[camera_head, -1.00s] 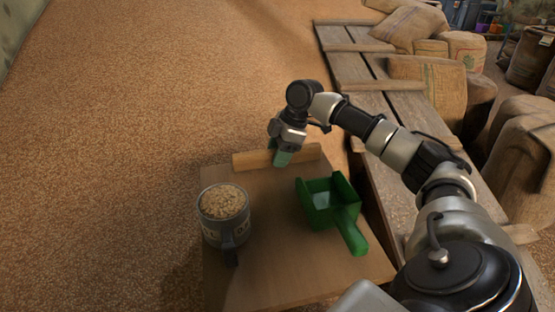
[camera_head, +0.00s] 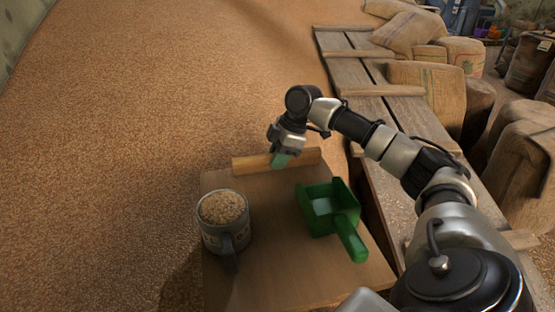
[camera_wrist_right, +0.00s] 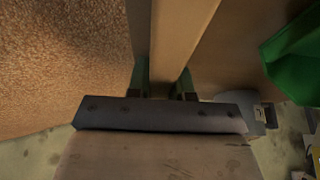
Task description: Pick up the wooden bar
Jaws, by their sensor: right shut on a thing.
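The wooden bar (camera_head: 251,164) lies along the far edge of the small wooden table (camera_head: 270,275). My right gripper (camera_head: 281,160) is shut on the bar near its middle, with its green-tipped fingers reaching down to it. In the right wrist view the bar (camera_wrist_right: 178,30) runs between the two green fingers (camera_wrist_right: 165,80). The gripper hides part of the bar in the head view. I cannot tell whether the bar is clear of the table. My left gripper is not in view.
A mug full of grain (camera_head: 222,220) stands at the table's left side. A green scoop (camera_head: 330,212) lies to the right, its handle toward me. Grain (camera_head: 120,150) spreads left and behind. A plank walkway (camera_head: 375,100) and burlap sacks (camera_head: 427,85) are at right.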

